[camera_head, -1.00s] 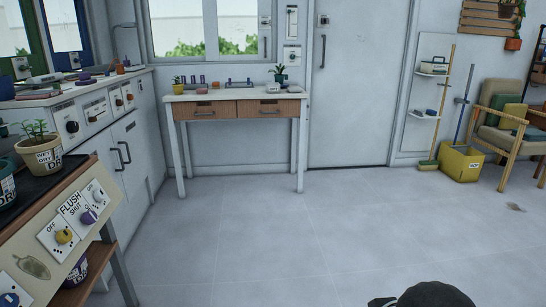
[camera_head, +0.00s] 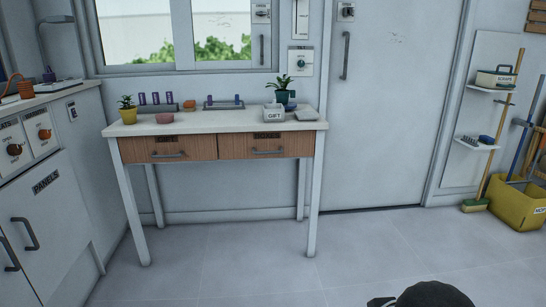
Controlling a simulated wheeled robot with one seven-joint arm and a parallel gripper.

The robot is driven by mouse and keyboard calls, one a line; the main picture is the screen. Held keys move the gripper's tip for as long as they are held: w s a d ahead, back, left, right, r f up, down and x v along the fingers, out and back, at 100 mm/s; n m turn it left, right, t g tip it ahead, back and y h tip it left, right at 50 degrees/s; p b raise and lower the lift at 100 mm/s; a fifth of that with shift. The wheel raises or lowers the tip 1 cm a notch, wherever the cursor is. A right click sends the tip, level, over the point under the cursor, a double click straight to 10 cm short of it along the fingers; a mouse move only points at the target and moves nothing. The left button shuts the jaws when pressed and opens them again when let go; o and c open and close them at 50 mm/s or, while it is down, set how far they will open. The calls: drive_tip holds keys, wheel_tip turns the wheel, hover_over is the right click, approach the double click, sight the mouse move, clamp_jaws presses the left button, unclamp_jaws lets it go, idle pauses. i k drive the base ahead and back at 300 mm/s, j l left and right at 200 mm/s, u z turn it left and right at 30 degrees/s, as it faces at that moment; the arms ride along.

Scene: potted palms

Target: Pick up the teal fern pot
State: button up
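The teal fern pot (camera_head: 283,97) stands upright at the back right of the white-topped table (camera_head: 205,124), with a small green plant in it. A white box marked GIFT (camera_head: 273,115) stands in front of it and hides its lower part. A dark rounded part of my own arm shows at the bottom right edge. My gripper's fingers are not in view, and nothing of mine is near the pot.
A yellow plant pot (camera_head: 128,116), a pink bowl (camera_head: 165,118), purple items on racks and a grey block (camera_head: 305,115) share the tabletop. Counter cabinets (camera_head: 35,195) stand at left, a yellow bucket (camera_head: 520,203) and broom at right. The floor before the table is clear.

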sight(282, 94)
drive_tip(key=i+u, duration=0.1)
drive_tip(key=i, duration=1)
drive_tip(key=i+l, duration=0.2)
drive_tip(key=i, duration=0.9)
drive_tip(key=j+u, duration=0.05)
